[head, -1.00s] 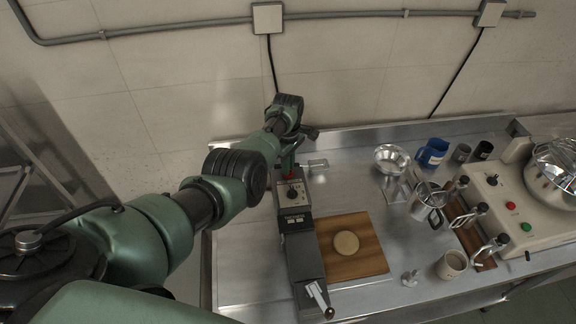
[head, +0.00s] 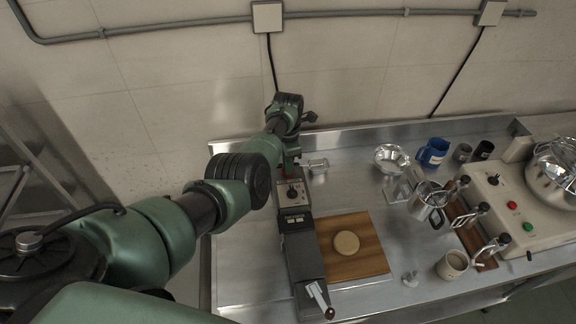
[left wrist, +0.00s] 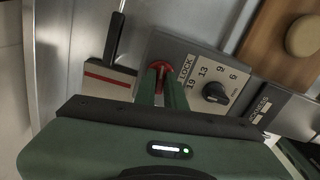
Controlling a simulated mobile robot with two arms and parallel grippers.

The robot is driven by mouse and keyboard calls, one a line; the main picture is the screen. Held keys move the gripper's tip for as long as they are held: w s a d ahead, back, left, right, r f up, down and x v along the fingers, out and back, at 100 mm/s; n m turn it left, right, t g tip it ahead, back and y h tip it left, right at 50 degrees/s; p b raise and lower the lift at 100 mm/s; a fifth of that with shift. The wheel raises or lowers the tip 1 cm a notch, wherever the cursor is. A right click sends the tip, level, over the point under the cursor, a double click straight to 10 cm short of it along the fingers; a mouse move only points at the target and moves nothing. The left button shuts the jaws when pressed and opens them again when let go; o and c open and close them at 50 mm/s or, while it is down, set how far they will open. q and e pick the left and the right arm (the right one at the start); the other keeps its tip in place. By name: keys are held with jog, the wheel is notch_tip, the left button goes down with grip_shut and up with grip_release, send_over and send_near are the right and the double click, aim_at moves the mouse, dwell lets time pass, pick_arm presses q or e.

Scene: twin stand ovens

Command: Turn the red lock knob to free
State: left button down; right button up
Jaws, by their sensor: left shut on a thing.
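The red lock knob (left wrist: 160,67) sits by the word LOCK on the grey panel (left wrist: 187,48) of the slicer-like machine, beside a black dial (left wrist: 215,92) with numbers. In the left wrist view the two green fingers of my left gripper (left wrist: 161,85) are closed around the knob, covering part of it. In the head view my left gripper (head: 292,158) is over the back end of the machine (head: 298,232), and my arm hides most of the knob. My right gripper is not in view.
A wooden board (head: 362,262) with a pale round disc (head: 346,243) lies right of the machine. A metal bowl (head: 390,158), blue mug (head: 432,152) and steel jug (head: 428,202) stand farther right. The wall (head: 200,90) is close behind.

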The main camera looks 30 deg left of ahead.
pick_arm(q)
jog(key=n+b, duration=0.1)
jog(key=n, duration=0.5)
jog(key=shift+f+n, duration=0.1)
jog(key=shift+n, duration=0.2)
jog(key=shift+f+n+b, duration=0.1)
jog(key=shift+n+b, duration=0.5)
jog(key=shift+n, duration=0.3)
jog(key=n+b, duration=0.4)
jog(key=b, duration=0.6)
jog(key=shift+f+n+b, duration=0.15)
jog(key=shift+n+b, duration=0.15)
jog(key=shift+b, duration=0.05)
jog(key=shift+r+b, duration=0.25)
jog(key=shift+b, duration=0.45)
jog(key=shift+n, duration=0.3)
jog(key=c, duration=1.5)
grip_release()
jog(key=shift+r, duration=0.1)
